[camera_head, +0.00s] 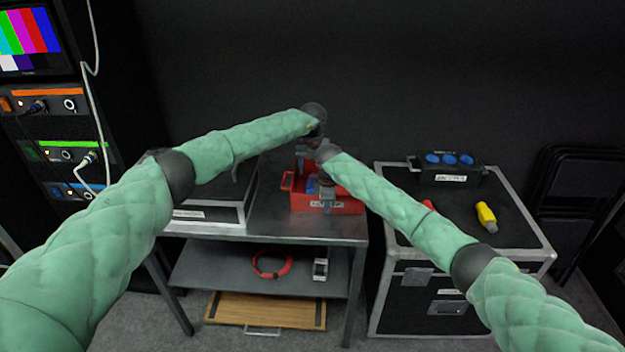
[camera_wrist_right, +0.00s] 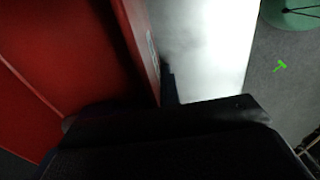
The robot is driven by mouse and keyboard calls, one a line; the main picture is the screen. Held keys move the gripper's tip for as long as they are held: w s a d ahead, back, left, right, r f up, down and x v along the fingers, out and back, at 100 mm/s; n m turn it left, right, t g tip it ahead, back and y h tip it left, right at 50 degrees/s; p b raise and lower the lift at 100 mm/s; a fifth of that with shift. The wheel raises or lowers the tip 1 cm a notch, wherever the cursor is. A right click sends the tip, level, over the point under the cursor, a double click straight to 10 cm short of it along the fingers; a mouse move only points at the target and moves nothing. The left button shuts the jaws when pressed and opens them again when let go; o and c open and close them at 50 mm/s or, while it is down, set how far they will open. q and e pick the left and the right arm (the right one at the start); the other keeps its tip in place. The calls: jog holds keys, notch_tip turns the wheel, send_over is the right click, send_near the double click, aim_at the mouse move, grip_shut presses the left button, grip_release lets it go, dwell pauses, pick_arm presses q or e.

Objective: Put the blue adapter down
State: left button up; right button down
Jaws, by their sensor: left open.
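A small blue piece (camera_head: 311,187), which may be the blue adapter, shows inside the red bin (camera_head: 300,203) on the metal table. It is partly hidden by my grippers. My left gripper (camera_head: 301,168) is open and points down above the back of the bin. My right gripper (camera_head: 327,203) points down at the bin's front part, close beside the blue piece. I cannot tell whether its jaws hold anything. In the right wrist view, the bin's red wall (camera_wrist_right: 85,50) fills the left side, and the dark gripper body covers the bottom and hides the fingertips.
A black case (camera_head: 213,215) stands left of the bin. A red cable coil (camera_head: 272,264) lies on the lower shelf. The table's front strip is clear.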

pick_arm(q)
jog(key=shift+r, duration=1.95)
pick_arm(e)
jog(key=c, duration=1.5)
grip_release()
jog(key=shift+c, duration=0.2)
